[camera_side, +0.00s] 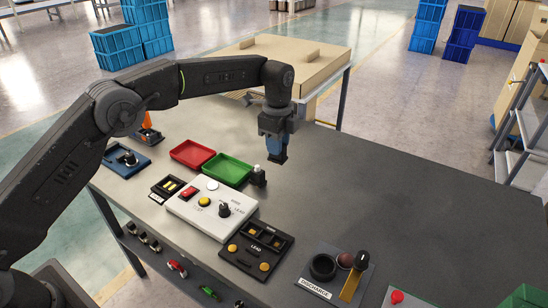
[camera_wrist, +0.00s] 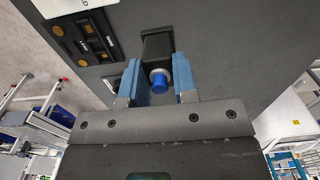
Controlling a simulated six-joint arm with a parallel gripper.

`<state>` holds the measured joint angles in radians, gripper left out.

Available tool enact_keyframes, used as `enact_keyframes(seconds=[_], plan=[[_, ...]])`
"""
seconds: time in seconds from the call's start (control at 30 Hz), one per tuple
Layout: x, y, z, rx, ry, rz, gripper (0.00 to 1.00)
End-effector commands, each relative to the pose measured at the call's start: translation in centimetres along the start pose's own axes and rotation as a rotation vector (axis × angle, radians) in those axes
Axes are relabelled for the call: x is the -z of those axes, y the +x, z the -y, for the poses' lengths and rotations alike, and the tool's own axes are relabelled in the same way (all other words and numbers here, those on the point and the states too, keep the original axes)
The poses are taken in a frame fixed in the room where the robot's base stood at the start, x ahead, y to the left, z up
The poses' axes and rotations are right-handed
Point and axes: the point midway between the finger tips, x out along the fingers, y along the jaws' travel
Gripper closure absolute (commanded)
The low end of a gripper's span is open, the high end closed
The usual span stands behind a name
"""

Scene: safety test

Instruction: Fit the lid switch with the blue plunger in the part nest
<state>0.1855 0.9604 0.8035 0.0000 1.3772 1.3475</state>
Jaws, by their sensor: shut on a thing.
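My gripper (camera_side: 278,152) hangs above the dark bench, right of the green tray. The wrist view shows its two blue fingers (camera_wrist: 158,75) closed on the lid switch (camera_wrist: 157,46), a black block with a grey collar. Its blue plunger (camera_wrist: 160,82) points toward the wrist camera. In the side view only a dark end shows below the fingers, clear of the bench. I cannot tell for sure which fixture is the part nest; the black LEAD plate (camera_side: 257,248) has recesses and yellow knobs, below and left of my gripper.
A small black block with a pale top (camera_side: 258,175) stands beside the green tray (camera_side: 228,169). A red tray (camera_side: 192,153), a white control panel (camera_side: 212,208) and a blue fixture (camera_side: 124,160) are left. The DISCHARGE plate (camera_side: 325,285) is in front. The bench's right side is mostly clear.

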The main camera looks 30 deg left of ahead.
Motion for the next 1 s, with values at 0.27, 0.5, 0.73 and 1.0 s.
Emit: enact_keyframes(seconds=[0.27,0.5,0.73,1.0], plan=[[-5.5,-0.9,-0.2,0.0,0.0,0.0,0.98],[-13.1,-1.2,-2.0,0.0,0.004,0.0,0.98],[-22.2,-1.2,-6.9,0.001,0.015,0.0,0.98],[-27.9,-0.7,-12.4,0.001,0.031,0.0,0.98]])
